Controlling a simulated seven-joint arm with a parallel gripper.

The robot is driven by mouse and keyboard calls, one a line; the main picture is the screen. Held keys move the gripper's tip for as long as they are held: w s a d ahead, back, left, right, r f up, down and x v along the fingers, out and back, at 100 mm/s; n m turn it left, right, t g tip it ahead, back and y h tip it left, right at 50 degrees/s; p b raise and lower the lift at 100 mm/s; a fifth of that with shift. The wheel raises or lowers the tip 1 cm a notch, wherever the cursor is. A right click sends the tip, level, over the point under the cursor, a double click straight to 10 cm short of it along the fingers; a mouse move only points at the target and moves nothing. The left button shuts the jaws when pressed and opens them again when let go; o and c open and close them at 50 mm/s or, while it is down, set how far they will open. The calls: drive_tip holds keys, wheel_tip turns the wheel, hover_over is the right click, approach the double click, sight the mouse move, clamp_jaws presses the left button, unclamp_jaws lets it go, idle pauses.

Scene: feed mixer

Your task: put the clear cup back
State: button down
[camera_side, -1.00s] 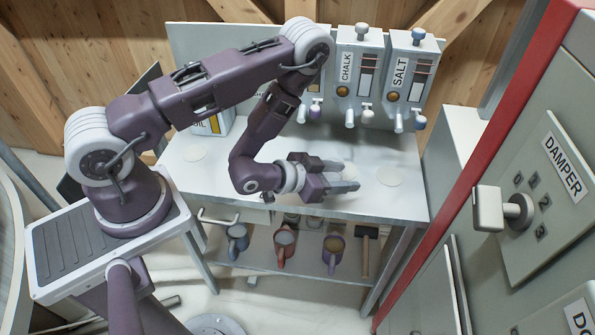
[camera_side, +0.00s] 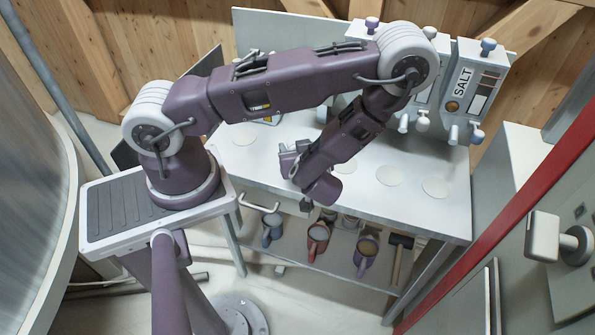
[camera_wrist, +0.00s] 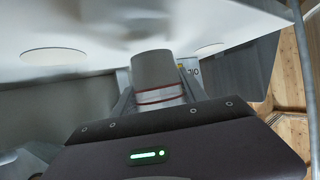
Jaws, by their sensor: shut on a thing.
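In the wrist view the clear cup (camera_wrist: 153,72) shows as a pale grey, see-through-looking cylinder with thin reddish bands. It sits between the two fingers of my gripper (camera_wrist: 158,98), which are shut on it. In the side view my gripper (camera_side: 291,158) is over the left-middle part of the metal bench (camera_side: 300,208), partly behind my own forearm. I cannot make out the cup there. Pale round spots mark the bench top, one at left (camera_side: 244,140) and others at right (camera_side: 389,175). Two round spots also show in the wrist view, left (camera_wrist: 54,55) and right (camera_wrist: 208,50) of the cup.
The SALT dispenser (camera_side: 470,85) and others stand along the back, with knobs jutting forward. The bench's right side is clear.

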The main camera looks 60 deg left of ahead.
drive_tip(key=shift+s+a+f, duration=0.15)
drive_tip(key=shift+s+f, duration=0.1)
drive_tip(key=shift+f, duration=1.2)
drive_tip(key=c, duration=0.6)
unclamp_jaws()
drive_tip(key=shift+w+f, duration=0.1)
drive_tip(key=shift+c, duration=0.2)
